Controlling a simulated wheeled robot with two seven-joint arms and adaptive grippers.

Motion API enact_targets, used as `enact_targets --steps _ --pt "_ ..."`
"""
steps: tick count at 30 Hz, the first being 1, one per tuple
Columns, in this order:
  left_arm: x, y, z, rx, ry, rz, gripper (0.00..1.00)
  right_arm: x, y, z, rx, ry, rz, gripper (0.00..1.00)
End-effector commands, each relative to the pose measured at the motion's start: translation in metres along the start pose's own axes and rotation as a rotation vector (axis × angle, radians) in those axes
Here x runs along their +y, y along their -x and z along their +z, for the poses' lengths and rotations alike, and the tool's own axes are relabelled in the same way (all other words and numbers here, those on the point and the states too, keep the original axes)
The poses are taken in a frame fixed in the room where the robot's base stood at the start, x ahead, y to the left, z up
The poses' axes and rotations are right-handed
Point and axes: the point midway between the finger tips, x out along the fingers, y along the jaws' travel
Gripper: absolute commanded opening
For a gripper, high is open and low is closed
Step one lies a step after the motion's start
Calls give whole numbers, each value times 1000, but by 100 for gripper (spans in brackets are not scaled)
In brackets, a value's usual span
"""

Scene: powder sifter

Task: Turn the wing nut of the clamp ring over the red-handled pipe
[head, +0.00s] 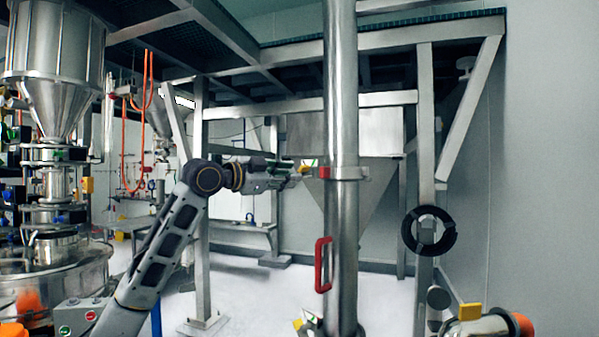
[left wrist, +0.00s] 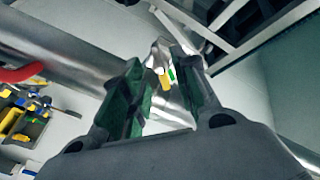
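The steel pipe (head: 340,100) stands upright in the middle of the head view, with a red handle (head: 322,265) on its lower left. A clamp ring (head: 350,173) wraps the pipe above the handle. Its wing nut (head: 308,169), with small coloured marks, sticks out to the left. My left gripper (head: 293,172) points right at the wing nut, close to it. In the left wrist view the fingers (left wrist: 165,72) are apart, and the metal wing nut (left wrist: 158,52) shows between and beyond their tips. Contact cannot be told.
A steel frame (head: 425,130) with a hopper (head: 365,200) stands behind the pipe. Sifter vessels (head: 60,90) stand at left, near a button box (head: 82,315). The pale floor is open around the pipe.

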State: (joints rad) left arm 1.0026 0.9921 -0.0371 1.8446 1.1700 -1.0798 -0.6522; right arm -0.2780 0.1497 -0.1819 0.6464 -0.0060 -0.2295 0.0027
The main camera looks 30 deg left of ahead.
Motion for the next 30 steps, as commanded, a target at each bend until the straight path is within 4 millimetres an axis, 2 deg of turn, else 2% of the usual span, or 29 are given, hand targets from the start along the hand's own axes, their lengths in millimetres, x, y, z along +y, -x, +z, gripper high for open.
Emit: enact_targets --steps 8,15,30 --pt "-1 -25 -2 0 0 1 29 -6 12 10 -9 0 -7 40" --pt "-1 -43 -1 0 1 1 29 -15 21 8 -8 -2 -18 40" --pt "0 -50 0 -1 -1 1 29 -17 23 8 -10 -2 -20 40"
